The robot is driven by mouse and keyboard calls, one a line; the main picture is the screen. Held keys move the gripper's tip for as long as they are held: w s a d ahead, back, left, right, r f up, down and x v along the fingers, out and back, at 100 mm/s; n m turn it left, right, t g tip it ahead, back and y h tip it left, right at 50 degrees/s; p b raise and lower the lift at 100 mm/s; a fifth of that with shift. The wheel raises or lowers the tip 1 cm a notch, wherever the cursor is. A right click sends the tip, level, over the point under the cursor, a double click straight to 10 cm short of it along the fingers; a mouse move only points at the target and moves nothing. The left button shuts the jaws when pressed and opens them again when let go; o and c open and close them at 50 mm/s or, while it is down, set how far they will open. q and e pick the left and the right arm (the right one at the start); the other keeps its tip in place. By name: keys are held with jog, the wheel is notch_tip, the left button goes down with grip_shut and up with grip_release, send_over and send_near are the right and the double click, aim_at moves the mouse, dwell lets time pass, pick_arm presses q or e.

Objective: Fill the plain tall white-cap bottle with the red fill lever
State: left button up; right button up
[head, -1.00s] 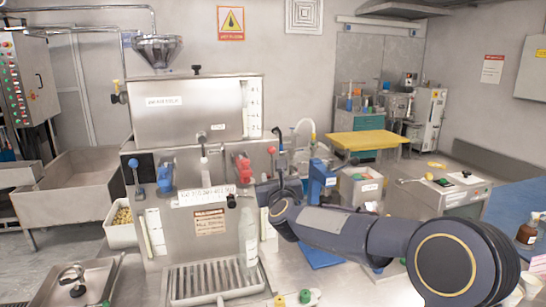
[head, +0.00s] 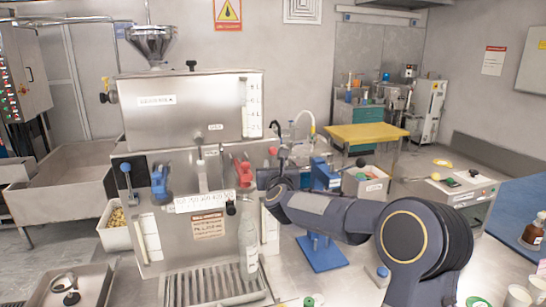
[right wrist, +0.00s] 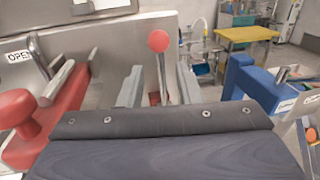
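The tall pale bottle (head: 248,240) stands upright on the drip grate (head: 215,287), below the red valve (head: 243,171) on the steel filling machine. Whether it has a cap on is too small to tell. The red-ball fill lever (head: 272,151) stands at the right of that valve. In the right wrist view the lever's red ball (right wrist: 158,41) and thin rod rise between my right gripper's (right wrist: 159,88) two grey fingers. The fingers are apart, one on each side of the rod, with visible gaps. My wrist hides the lever's lower part. My left gripper is not in view.
A blue valve (head: 160,181) with a blue-ball lever sits at the machine's left. A blue stand (head: 320,254) is right of the machine, near my right arm. Small cups (head: 517,297) and a brown bottle (head: 532,233) are at the far right.

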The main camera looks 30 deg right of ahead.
aim_at(273, 159)
jog(key=shift+p+x, duration=0.7)
jog(key=shift+x, duration=1.6)
jog(key=shift+s, duration=0.1)
grip_shut()
